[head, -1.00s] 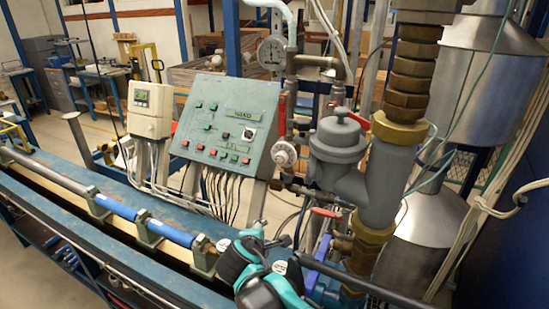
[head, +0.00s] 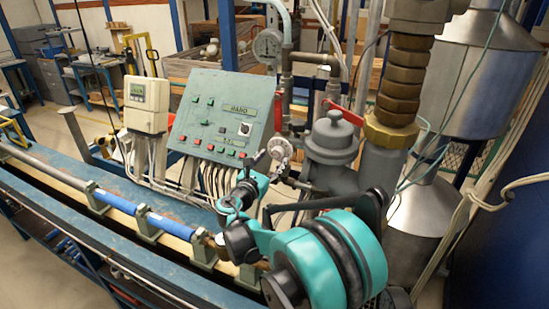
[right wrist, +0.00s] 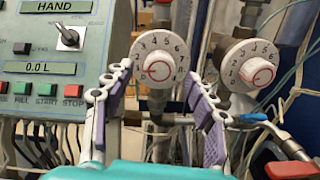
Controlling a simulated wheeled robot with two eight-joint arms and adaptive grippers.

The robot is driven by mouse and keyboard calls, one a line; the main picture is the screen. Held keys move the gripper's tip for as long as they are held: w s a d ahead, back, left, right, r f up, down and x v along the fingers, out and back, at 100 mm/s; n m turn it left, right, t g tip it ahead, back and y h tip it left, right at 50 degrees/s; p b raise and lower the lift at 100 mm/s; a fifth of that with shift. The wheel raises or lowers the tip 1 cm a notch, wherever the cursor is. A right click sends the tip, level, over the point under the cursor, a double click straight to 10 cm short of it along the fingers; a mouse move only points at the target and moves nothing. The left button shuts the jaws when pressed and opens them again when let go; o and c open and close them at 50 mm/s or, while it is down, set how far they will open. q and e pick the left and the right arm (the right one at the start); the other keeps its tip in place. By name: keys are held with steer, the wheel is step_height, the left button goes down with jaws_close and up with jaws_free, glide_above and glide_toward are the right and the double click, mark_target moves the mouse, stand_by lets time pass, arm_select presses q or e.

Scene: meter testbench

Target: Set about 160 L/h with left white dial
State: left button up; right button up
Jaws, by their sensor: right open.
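The left white dial (right wrist: 158,68) has a numbered face and a red-ringed centre knob. It is in the middle of the right wrist view. A second white dial (right wrist: 250,68) sits to its right and a little behind. In the head view one white dial (head: 279,149) shows beside the panel; the other cannot be made out. My right gripper (right wrist: 156,84) is open, its purple-padded fingers on either side of the left dial in the picture. I cannot tell whether they touch it. In the head view my right gripper (head: 260,162) is near the dial. My left gripper is not in view.
The control panel (head: 222,115) stands left of the dials; its display (right wrist: 38,68) reads 0.0 L. Pipes and a grey valve body (head: 332,140) are close on the right. A red-handled lever (right wrist: 290,170) lies low right in the wrist view. Cables hang below.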

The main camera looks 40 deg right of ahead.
mark_target(277, 153)
steer(key=shift+x, duration=1.25)
steer(key=c, duration=1.2)
steer(key=shift+o, duration=0.2)
